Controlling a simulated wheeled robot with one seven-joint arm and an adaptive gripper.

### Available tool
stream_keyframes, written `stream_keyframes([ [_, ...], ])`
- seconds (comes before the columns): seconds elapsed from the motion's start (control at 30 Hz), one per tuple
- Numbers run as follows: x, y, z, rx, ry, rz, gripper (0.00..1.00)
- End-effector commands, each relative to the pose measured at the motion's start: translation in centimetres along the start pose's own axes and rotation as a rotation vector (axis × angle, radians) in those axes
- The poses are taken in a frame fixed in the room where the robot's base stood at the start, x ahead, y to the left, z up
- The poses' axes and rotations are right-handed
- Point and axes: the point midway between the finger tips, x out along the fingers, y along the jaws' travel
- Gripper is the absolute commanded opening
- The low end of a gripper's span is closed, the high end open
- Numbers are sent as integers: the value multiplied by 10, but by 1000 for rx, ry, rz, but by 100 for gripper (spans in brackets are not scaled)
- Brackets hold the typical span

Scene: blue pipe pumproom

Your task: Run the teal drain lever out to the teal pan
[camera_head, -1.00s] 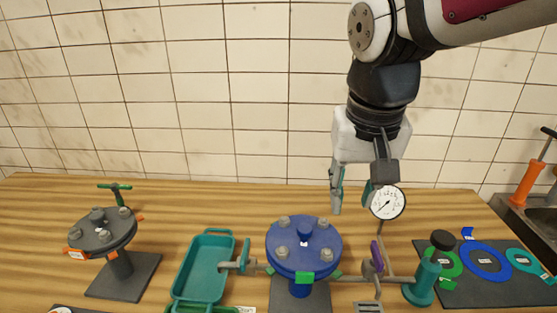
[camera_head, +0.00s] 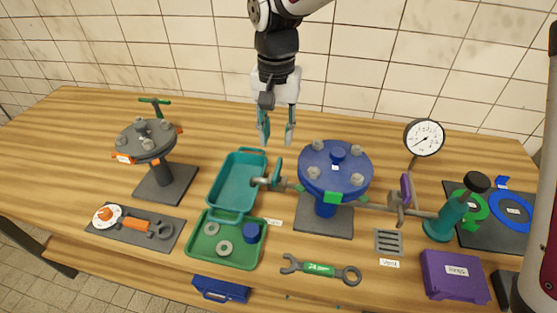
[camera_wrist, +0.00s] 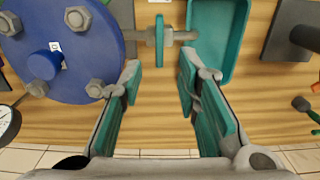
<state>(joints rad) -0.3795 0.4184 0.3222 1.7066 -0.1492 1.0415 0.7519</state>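The teal drain lever (camera_head: 276,171) stands upright on a short grey pipe between the blue flange and the teal pan. It also shows in the wrist view (camera_wrist: 160,38), ahead of my fingers. The teal pan (camera_head: 219,203) lies left of the lever, under the pipe's open end; in the wrist view its wall (camera_wrist: 243,45) is at upper right. My gripper (camera_head: 277,140) is open and empty, pointing down above and behind the lever. In the wrist view its teal-padded fingers (camera_wrist: 158,72) are apart, with bare table between them and the lever just beyond, not touching.
The blue flange (camera_head: 349,160) with bolts stands right of the lever. A purple lever (camera_head: 406,191), gauge (camera_head: 424,138) and teal hand pump (camera_head: 447,220) are further right. A green tray (camera_head: 205,254) of washers and a spanner (camera_head: 320,269) lie in front. A grey flange stand (camera_head: 145,140) is at left.

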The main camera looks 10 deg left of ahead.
Motion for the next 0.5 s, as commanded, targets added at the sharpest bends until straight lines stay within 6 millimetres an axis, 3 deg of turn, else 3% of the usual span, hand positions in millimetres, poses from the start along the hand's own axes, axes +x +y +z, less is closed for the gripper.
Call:
stream_keyframes([
  [0.3,63,1,1,0,-4,2,30],
  [0.5,91,0,1,-1,-2,1,30],
])
